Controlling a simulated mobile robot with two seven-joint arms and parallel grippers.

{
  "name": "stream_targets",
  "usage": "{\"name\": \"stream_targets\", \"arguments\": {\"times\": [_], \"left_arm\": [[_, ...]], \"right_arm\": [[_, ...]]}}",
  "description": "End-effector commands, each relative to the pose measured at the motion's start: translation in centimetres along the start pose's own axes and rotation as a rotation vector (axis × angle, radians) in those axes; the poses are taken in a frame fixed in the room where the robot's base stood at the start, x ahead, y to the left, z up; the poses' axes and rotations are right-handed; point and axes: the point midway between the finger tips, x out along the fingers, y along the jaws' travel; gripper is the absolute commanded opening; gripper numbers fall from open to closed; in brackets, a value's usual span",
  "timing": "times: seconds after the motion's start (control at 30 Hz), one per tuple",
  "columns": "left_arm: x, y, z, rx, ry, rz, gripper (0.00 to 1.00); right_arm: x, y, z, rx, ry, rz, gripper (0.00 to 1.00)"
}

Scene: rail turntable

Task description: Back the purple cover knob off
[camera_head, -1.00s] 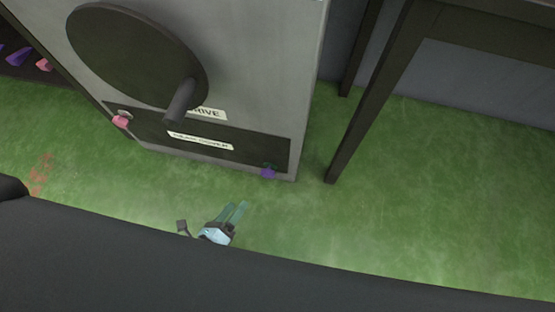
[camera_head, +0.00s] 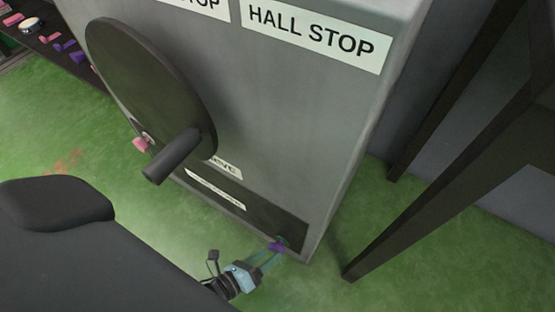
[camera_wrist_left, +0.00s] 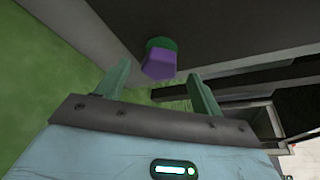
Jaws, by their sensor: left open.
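The purple cover knob (camera_head: 276,246) sits at the lower right corner of the dark cover plate (camera_head: 213,194) on the grey cabinet. In the left wrist view the purple knob (camera_wrist_left: 159,65) has a green collar behind it and lies just beyond and between the fingertips. My left gripper (camera_head: 268,260) is open, its teal fingers pointing at the knob. In the left wrist view the open gripper (camera_wrist_left: 158,84) has a finger on each side of the knob's line, with nothing held. Whether a finger touches the knob I cannot tell. My right gripper is not in view.
A pink knob (camera_head: 141,145) is at the plate's left end. A large dark wheel (camera_head: 140,80) with a handle (camera_head: 172,156) juts out above. A dark table leg (camera_head: 420,200) stands to the right. A shelf (camera_head: 40,38) with small coloured pieces is at upper left.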

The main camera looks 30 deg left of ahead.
Motion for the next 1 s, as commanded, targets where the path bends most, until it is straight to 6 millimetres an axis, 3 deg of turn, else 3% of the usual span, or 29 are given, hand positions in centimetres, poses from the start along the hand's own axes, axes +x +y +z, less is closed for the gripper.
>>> {"name": "stream_targets", "arguments": {"times": [0.1, 0.3, 0.67, 1.0], "left_arm": [[1.9, 0.1, 0.0, 0.001, 0.000, -0.002, 0.67], [3.8, 0.1, -0.1, 0.000, 0.001, 0.000, 0.67], [4.2, 0.0, 0.0, 0.000, 0.001, 0.001, 0.67], [4.2, 0.0, 0.0, 0.000, 0.001, 0.001, 0.24]], "right_arm": [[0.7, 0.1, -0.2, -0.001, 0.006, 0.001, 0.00], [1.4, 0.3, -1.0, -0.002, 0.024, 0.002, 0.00], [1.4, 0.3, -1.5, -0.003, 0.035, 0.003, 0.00], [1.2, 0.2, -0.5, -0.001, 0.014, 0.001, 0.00]]}}
